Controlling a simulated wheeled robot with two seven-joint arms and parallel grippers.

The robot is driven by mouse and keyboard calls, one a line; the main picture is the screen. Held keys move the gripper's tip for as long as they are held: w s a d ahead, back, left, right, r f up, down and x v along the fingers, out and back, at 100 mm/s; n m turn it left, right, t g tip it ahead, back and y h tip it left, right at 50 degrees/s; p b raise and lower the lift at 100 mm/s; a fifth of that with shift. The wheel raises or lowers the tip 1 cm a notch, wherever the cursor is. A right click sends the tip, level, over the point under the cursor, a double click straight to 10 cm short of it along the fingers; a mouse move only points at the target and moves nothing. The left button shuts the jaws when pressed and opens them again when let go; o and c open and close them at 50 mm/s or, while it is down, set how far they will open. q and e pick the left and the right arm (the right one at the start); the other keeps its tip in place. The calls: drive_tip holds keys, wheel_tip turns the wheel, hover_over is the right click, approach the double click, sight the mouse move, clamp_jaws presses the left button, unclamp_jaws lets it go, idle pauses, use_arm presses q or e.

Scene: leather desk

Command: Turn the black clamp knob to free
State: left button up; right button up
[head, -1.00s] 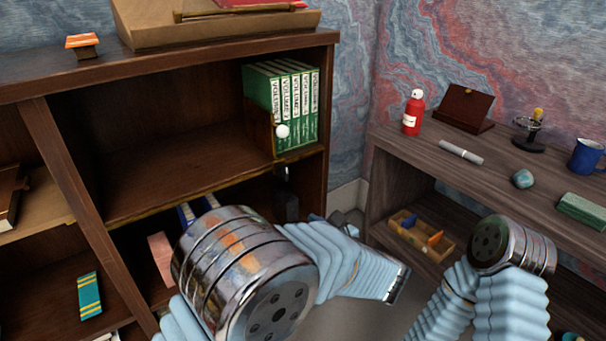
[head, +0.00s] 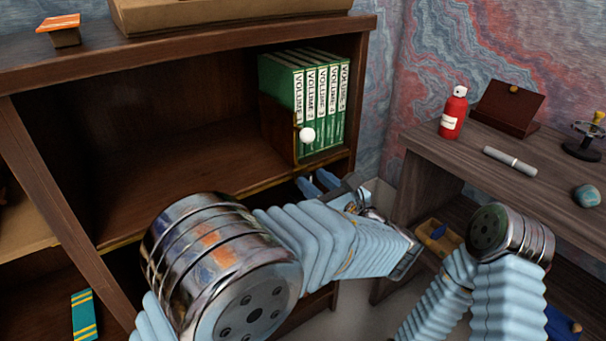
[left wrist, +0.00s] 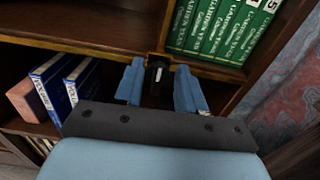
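The black clamp knob (left wrist: 158,88) hangs under the front edge of the shelf below the green books, as the left wrist view shows. My left gripper (left wrist: 158,90) is open, with one blue finger on each side of the black clamp. Small gaps seem to show beside it; I cannot tell if a finger touches it. In the head view my left gripper (head: 318,183) is just below the shelf edge, and the clamp is mostly hidden there. My right gripper is out of view; only part of my right arm shows.
Green volumes (head: 322,100) stand on the shelf above, beside a brown bookend with a white ball knob (head: 307,135). Blue books (left wrist: 48,85) and a pink block (left wrist: 25,102) stand on the shelf below. A desk (head: 480,150) with a red bottle (head: 453,115) is at right.

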use_arm(q)
drive_tip(key=shift+w+a, duration=0.25)
drive_tip(key=shift+w, duration=0.05)
drive_tip(key=shift+c, duration=0.3)
clamp_jaws()
